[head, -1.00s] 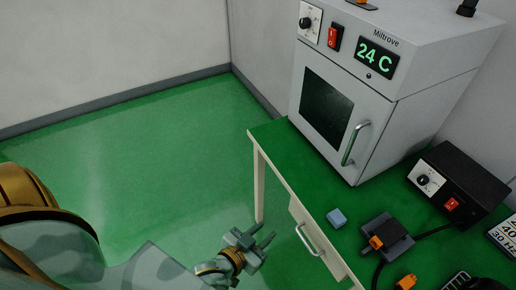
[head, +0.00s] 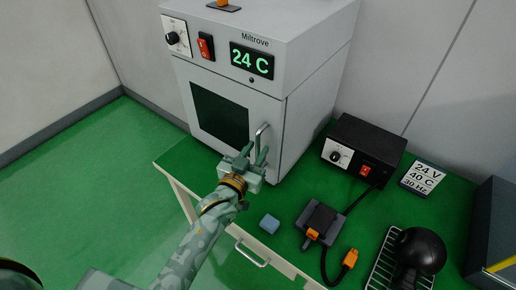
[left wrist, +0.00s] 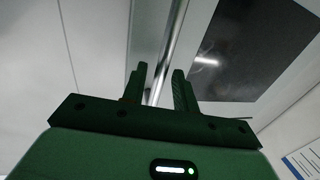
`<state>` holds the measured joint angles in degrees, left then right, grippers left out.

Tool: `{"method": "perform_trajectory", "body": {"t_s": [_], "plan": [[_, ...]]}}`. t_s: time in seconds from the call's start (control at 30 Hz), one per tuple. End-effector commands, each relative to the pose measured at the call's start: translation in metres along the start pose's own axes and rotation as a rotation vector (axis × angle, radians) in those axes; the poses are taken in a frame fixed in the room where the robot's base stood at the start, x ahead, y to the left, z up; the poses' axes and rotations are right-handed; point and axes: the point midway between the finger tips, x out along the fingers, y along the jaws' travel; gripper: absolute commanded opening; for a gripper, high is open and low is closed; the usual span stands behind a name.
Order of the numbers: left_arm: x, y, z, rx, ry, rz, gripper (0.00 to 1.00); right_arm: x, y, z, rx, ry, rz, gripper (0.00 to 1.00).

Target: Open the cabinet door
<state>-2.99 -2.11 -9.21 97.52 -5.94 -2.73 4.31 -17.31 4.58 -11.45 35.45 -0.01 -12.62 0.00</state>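The cabinet (head: 318,85) is a white box on the green table, with a dark window (head: 220,118) in its front door (head: 262,105). The door looks shut. Its upright metal handle (head: 262,138) is at the door's right side. My left gripper (head: 254,153) is at the handle's lower part, with its fingers apart. In the left wrist view the handle bar (left wrist: 172,45) runs down between the two fingertips of my left gripper (left wrist: 159,78), with gaps beside it. I cannot tell how deep the bar sits between them. My right gripper is not in view.
On the table are a blue block (head: 269,223), a dark device with an orange plug (head: 312,234), a black power box (head: 352,150), a sign (head: 423,177) and a black round object on a rack (head: 422,250). A drawer handle (head: 252,254) sits on the table's front.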

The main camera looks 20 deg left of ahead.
Motion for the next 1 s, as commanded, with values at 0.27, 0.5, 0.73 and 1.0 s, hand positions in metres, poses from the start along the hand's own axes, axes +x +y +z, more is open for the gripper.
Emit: {"method": "perform_trajectory", "body": {"t_s": [0.27, 0.5, 0.73, 1.0], "plan": [[0.017, 0.000, 0.000, 0.000, -0.001, 0.000, 0.29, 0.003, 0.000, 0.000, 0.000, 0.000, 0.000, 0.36], [0.017, 0.000, 0.000, 0.000, -0.001, 0.000, 0.15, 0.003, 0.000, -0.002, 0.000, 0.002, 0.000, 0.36], [0.016, 0.000, 0.000, 0.001, -0.001, 0.000, 0.00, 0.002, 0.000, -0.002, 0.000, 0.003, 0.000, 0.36], [-0.004, -0.004, -0.002, 0.006, -0.005, 0.046, 0.00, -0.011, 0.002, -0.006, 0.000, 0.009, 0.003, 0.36]]}}
